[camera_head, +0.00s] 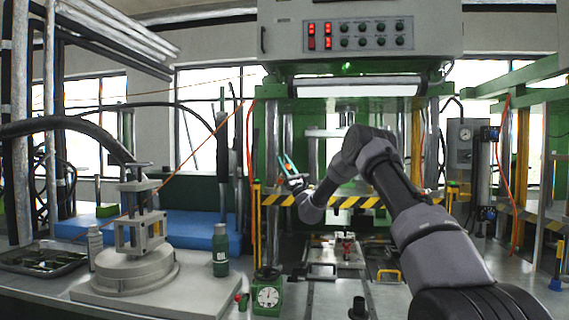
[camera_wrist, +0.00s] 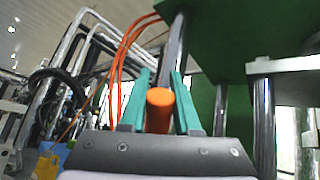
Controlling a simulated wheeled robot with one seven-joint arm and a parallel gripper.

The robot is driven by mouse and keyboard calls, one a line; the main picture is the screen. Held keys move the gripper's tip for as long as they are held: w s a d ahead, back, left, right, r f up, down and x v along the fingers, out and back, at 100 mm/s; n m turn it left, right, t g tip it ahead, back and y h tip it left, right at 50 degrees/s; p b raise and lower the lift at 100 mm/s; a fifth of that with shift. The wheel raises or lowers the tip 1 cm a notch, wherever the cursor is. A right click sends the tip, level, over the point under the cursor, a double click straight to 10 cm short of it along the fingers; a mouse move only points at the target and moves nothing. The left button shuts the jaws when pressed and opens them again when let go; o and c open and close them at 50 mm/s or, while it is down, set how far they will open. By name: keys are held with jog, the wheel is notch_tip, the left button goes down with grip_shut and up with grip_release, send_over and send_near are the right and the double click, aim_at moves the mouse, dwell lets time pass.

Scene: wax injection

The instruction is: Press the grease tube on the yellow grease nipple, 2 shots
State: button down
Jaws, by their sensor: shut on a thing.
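My gripper (camera_head: 287,164), with teal fingers, is raised in front of the green press, left of its middle. In the wrist view my gripper (camera_wrist: 160,76) is shut on an orange round-ended cylinder (camera_wrist: 159,108), which appears to be the grease tube. The cylinder sits between the two fingers; its far part is hidden. In the head view the held thing is too small to make out clearly. I cannot pick out the yellow grease nipple for certain in either view. The held tube is not seen touching anything.
The green press (camera_head: 360,81) has a control panel (camera_head: 358,36) above. A yellow-black striped bar (camera_head: 371,202) crosses behind my arm. A grey clamp stand (camera_head: 138,240), a green bottle (camera_head: 220,250) and a dial gauge (camera_head: 268,296) stand on the bench. Orange hoses (camera_wrist: 121,62) hang left of my gripper.

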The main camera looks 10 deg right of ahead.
jog(key=shift+w+a+f, duration=0.1)
jog(key=shift+w+f, duration=0.1)
jog(key=shift+w, duration=0.05)
dwell(0.5)
jog(key=shift+s+d+r, duration=0.2)
jog(key=shift+s+r, duration=0.35)
jog(key=shift+s, duration=0.05)
dwell(0.3)
jog(key=s+d+r, duration=0.1)
jog(key=s+r, duration=0.3)
jog(key=shift+s+d, duration=0.15)
jog(key=shift+s, duration=0.05)
dwell(0.4)
dwell(0.5)
